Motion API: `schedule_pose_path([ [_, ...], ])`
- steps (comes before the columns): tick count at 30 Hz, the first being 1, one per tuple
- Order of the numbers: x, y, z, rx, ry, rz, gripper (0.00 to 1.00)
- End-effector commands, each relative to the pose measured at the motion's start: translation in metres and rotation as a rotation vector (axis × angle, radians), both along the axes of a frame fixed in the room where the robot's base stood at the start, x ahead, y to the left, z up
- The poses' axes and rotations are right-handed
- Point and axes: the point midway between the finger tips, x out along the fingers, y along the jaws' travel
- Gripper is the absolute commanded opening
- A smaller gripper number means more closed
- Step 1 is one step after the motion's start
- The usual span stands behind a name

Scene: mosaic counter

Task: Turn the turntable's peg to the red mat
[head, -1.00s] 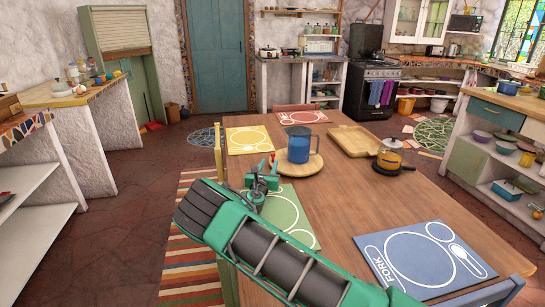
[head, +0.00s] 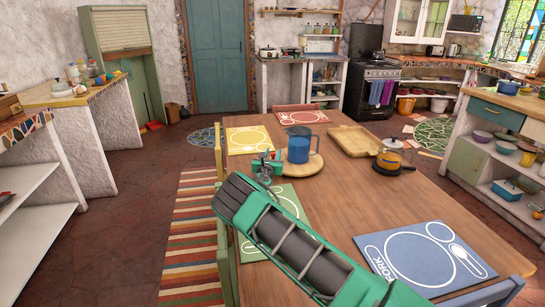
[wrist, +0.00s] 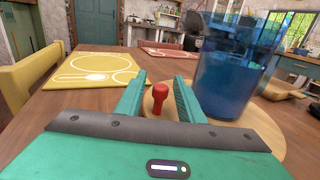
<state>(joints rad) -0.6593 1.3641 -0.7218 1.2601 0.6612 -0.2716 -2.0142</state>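The turntable (head: 314,166) is a round wooden disc at the table's middle, with a blue pitcher (head: 297,146) standing on it. Its red peg (wrist: 159,98) stands upright near the disc's edge, on the side nearest my gripper. My gripper (wrist: 159,97) has its two green fingers on either side of the peg, with a visible gap on each side. In the head view my gripper (head: 267,163) is at the turntable's left edge. The red mat (head: 303,117) lies at the table's far end, beyond the turntable; it also shows in the wrist view (wrist: 170,53).
A yellow mat (head: 248,140) lies far left, a green mat (head: 284,196) lies partly under my arm, and a blue mat (head: 424,258) lies near right. A wooden tray (head: 354,140) and a glass pot (head: 390,156) stand right of the turntable. The pitcher is close beside my right finger.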

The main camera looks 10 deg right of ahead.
Motion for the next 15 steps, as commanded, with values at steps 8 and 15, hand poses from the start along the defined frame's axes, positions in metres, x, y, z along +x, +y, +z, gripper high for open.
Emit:
schedule_pose_path([
  [8, -0.0002, 0.0002, -0.0002, 0.000, 0.000, 0.000, 0.11],
  [15, -0.0001, 0.0013, -0.0002, 0.001, 0.000, 0.002, 0.00],
])
